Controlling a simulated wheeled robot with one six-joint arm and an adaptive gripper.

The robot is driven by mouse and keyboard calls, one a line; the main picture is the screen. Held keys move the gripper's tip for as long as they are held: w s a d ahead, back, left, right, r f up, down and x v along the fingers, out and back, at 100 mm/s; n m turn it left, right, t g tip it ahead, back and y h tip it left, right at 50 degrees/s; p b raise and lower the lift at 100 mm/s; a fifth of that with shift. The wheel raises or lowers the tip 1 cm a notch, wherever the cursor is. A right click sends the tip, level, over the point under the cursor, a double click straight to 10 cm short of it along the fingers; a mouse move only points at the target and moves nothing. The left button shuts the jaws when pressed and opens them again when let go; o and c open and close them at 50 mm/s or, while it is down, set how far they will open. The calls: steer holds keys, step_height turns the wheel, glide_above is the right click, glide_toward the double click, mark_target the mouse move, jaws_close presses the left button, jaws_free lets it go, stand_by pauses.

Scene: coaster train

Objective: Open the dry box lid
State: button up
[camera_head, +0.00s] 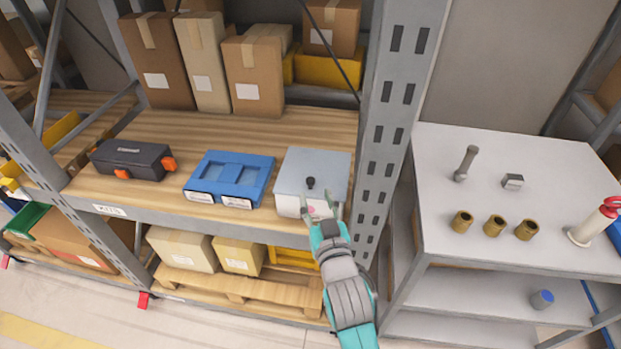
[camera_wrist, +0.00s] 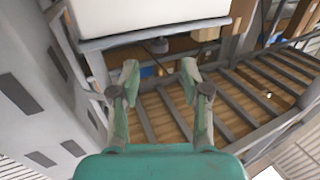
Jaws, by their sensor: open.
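The dry box appears to be the pale grey box (camera_head: 325,166) at the right end of the wooden shelf, beside the upright. Its lid looks closed, with a small dark knob (camera_head: 310,182) on it and a pinkish round mark on its front. My gripper (camera_head: 321,208) is at the box's front lower right, fingers apart and pointing towards it. I cannot tell whether they touch it. In the wrist view, the gripper (camera_wrist: 160,68) is open with nothing between the fingertips. A large pale surface with a grey edge, likely the box (camera_wrist: 150,16), lies just beyond them.
A blue case (camera_head: 230,178) and a dark toolbox (camera_head: 133,160) with orange clasps stand left of the box. Cardboard boxes (camera_head: 253,75) stand behind. The perforated upright (camera_head: 392,110) is close on the right. A grey table (camera_head: 455,215) beyond it holds brass cylinders (camera_head: 494,225).

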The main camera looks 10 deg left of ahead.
mark_target(311, 183)
steer(key=x, duration=0.7)
jaws_close()
